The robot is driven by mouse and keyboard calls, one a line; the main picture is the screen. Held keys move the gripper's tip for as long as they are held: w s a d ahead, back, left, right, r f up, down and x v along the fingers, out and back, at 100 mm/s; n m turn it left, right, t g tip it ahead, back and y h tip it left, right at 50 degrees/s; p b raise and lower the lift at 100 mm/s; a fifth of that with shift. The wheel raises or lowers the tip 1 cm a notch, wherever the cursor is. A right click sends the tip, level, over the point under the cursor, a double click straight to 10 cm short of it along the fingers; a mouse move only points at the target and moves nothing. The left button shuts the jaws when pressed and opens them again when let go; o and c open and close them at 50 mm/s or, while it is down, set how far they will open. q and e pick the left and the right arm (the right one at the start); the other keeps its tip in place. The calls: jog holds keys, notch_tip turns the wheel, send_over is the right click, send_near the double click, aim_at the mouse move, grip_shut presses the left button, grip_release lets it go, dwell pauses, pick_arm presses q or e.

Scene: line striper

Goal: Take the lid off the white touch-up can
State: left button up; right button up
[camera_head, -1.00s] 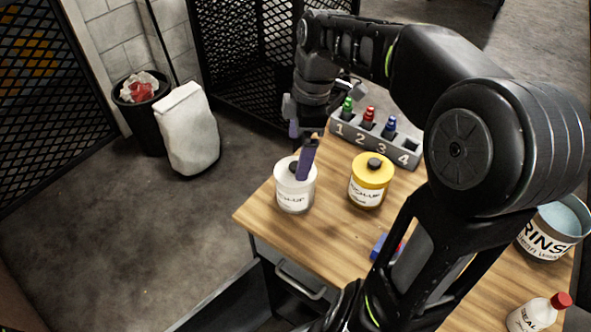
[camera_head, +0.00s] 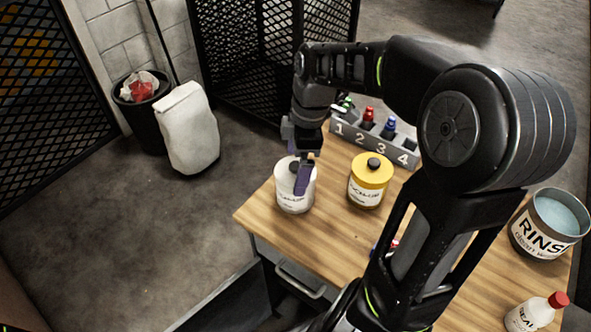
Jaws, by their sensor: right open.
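The white touch-up can (camera_head: 293,199) stands upright near the left corner of the wooden table. Its white lid with a dark knob (camera_head: 293,167) is on it. My right gripper (camera_head: 302,178) is open and reaches down over the can from behind. One purple finger shows in front of the lid's right side. The other finger is hidden or hard to make out. I cannot tell whether the fingers touch the lid. My left gripper is not in view.
A yellow can (camera_head: 367,185) with a dark knob stands just right of the white can. A numbered grey rack (camera_head: 397,149) holds small bottles behind it. A rinse bucket (camera_head: 541,235) and a red-capped bottle (camera_head: 537,313) stand at the right. Free tabletop lies in front of the cans.

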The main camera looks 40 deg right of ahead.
jog(key=c, duration=1.2)
